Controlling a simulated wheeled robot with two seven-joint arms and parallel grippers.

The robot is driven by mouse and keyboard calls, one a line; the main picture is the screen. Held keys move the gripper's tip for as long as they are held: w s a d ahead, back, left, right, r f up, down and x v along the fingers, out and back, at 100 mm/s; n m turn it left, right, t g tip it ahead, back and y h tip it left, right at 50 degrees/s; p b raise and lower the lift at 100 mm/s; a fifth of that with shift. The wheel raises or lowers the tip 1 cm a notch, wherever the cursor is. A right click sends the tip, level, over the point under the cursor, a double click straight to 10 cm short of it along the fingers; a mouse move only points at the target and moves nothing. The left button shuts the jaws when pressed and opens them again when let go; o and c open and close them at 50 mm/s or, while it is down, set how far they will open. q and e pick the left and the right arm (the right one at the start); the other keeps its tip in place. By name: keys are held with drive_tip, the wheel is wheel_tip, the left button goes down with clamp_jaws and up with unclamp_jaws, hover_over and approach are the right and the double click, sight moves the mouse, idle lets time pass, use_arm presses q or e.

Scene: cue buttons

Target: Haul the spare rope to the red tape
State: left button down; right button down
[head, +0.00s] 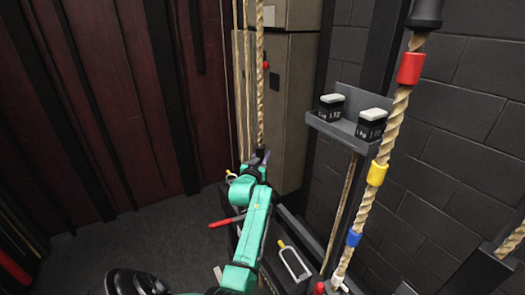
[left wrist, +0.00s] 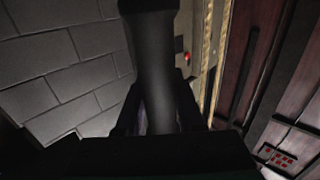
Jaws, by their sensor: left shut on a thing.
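My left gripper (head: 260,156) is at the lower visible part of a tan hanging rope (head: 260,90) in the head view. In the left wrist view a thick dark sleeve (left wrist: 153,70) stands between the fingers, and the gripper is shut on it. It appears to belong to this rope, but the join is hidden. To the right, a thicker slanting rope (head: 396,110) carries red tape (head: 411,68) near its top, then yellow tape (head: 377,172), blue tape (head: 354,238) and a pale band low down. No label shows which rope is the spare. My right gripper is not in view.
A small grey shelf (head: 340,133) with two dark blocks stands between the ropes. Below are a rail with a metal loop (head: 295,262) and a red handle (head: 226,221). A beige cabinet (head: 291,100) and dark brick wall (head: 470,130) stand behind.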

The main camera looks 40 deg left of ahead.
use_arm(q)
drive_tip(key=shift+f, duration=0.45)
drive_tip(key=shift+r, duration=0.1)
drive_tip(key=c, duration=0.5)
unclamp_jaws()
drive_tip(key=shift+w, duration=0.15)
drive_tip(key=shift+w+a+f, duration=0.15)
drive_tip(key=shift+w+f, duration=0.1)
drive_tip(key=shift+f, duration=0.05)
drive_tip(key=b+v, duration=0.2)
drive_tip(key=v, duration=1.2)
drive_tip(key=shift+s, duration=0.25)
